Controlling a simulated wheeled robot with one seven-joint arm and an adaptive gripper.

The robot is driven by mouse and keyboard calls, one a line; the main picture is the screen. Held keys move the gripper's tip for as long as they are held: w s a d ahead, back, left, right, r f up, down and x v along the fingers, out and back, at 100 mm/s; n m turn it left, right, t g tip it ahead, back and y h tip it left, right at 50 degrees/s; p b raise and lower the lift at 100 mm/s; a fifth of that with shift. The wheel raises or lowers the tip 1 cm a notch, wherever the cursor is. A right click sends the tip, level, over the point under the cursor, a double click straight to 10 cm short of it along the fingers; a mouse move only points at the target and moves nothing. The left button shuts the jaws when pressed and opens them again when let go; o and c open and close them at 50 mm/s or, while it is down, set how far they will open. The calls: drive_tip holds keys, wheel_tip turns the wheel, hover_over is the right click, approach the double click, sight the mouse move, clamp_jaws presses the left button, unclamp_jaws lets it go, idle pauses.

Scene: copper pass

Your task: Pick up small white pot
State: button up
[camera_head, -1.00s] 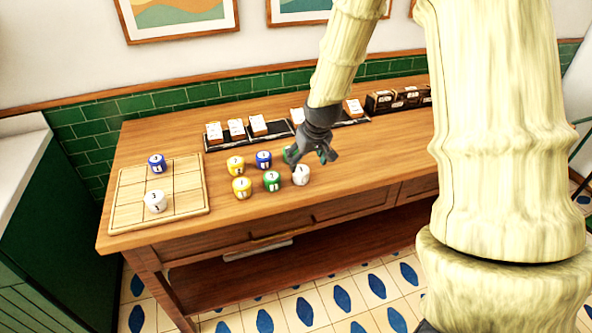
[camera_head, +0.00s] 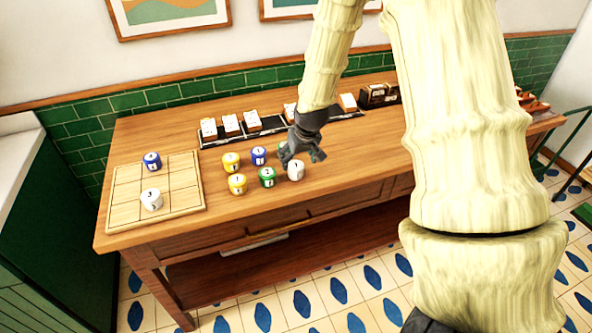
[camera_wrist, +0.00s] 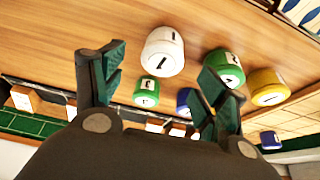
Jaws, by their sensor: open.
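A small white pot (camera_head: 296,170) stands on the wooden table at the right end of a cluster of small pots. It also shows in the wrist view (camera_wrist: 163,50), marked with a 1, between and beyond my fingers. My gripper (camera_head: 301,154) is open and empty, just above and behind this pot in the head view. In the wrist view its two dark green fingers (camera_wrist: 165,85) are spread apart, with the pot not between the pads. Another white pot (camera_head: 151,199), marked 3, sits on the wooden grid board (camera_head: 182,209) at left.
Green (camera_head: 267,177), yellow (camera_head: 237,184) and blue (camera_head: 258,155) pots stand close left of the white pot. A second green pot (camera_wrist: 146,92) shows behind it. Dark trays with cards (camera_head: 268,126) line the back. The table right of the pot looks clear.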

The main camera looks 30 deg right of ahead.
sight(296, 165)
drive_tip(key=shift+p+x, duration=1.05)
drive_tip(key=shift+x, duration=1.45)
drive_tip(key=shift+a, duration=0.1)
drive_tip(key=c, duration=1.2)
